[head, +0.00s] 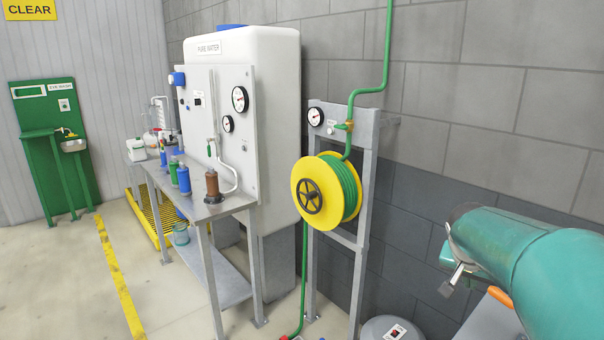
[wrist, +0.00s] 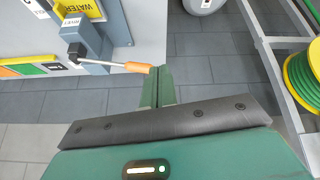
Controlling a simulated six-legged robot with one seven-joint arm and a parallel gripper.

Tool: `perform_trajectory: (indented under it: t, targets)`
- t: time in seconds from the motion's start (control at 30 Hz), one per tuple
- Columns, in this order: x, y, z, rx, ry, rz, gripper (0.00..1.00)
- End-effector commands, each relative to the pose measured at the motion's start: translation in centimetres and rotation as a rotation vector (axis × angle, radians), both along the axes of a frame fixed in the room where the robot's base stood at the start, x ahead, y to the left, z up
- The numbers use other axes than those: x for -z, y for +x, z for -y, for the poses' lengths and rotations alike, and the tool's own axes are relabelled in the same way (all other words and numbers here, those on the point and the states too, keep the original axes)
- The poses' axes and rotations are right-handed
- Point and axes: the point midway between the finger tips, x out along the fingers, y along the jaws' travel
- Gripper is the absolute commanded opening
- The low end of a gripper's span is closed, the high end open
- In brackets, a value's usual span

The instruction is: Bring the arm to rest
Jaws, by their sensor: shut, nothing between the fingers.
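My gripper (wrist: 158,76) shows in the wrist view as two green fingers close together, shut and empty. A lever with an orange handle (wrist: 132,67) sits on a grey-blue block on a panel at the upper left. The handle's end lies just beside my fingertips in the picture; I cannot tell if they touch. In the head view my teal arm (head: 540,265) reaches in from the right, bent, and I cannot make out the fingertips there. An orange piece, probably the same handle (head: 501,296), shows partly behind the arm.
A hose reel (head: 319,193) on a metal frame stands left of my arm, against the block wall. A grey round-topped vessel (head: 388,331) is on the floor below. A steel bench (head: 215,208) with bottles stands before the white water tank (head: 270,95). The left floor is clear.

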Motion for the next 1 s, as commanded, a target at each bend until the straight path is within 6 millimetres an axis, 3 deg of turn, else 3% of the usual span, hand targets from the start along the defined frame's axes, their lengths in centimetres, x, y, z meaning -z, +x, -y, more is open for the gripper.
perform_trajectory:
  t: [0.03,0.2,0.5,0.7,1.0]
  targets:
    - [-0.7,-1.3,-2.1,-0.049,0.019,0.006,0.00]
    - [-1.7,-5.9,-8.6,-0.227,0.069,0.001,0.00]
    - [-1.1,-14.9,-18.2,-0.552,0.105,-0.003,0.00]
    - [0.3,-19.3,-21.7,-0.706,0.100,-0.007,0.00]
    - [0.8,-20.2,-22.5,-0.742,0.098,-0.009,0.00]
